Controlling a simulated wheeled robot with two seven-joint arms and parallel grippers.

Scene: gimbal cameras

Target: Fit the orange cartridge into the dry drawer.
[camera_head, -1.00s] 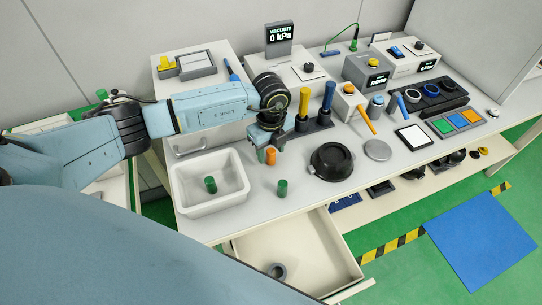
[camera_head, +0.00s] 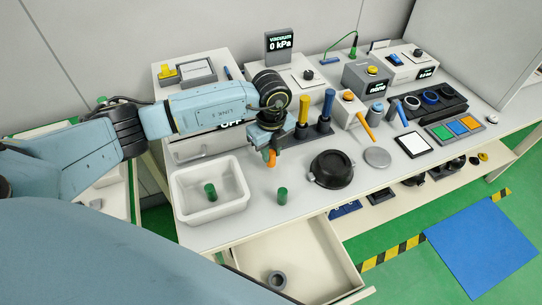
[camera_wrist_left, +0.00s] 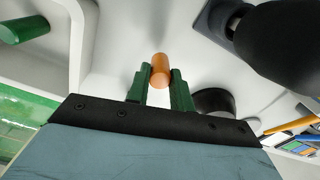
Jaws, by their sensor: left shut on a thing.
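The orange cartridge (camera_head: 271,158) is a small upright cylinder over the table between the white tray and the black round pot. My left gripper (camera_head: 268,152) comes from above and is shut on it. In the left wrist view the cartridge (camera_wrist_left: 160,70) sits between the tips of the dark green fingers (camera_wrist_left: 160,84). I cannot tell whether its lower end touches the table. A pale drawer (camera_head: 310,248) stands open under the table's front edge with a grey ring inside. A closed drawer front (camera_head: 205,147) shows behind the tray. No readable label shows which drawer is the dry one. My right gripper is not in view.
The white tray (camera_head: 240,187) holds a green cylinder (camera_head: 210,191). Another green cylinder (camera_head: 282,195) stands on the table. The black pot (camera_head: 331,168) and a stand with yellow and blue handles (camera_head: 303,112) are close to the gripper. The table's front strip is mostly clear.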

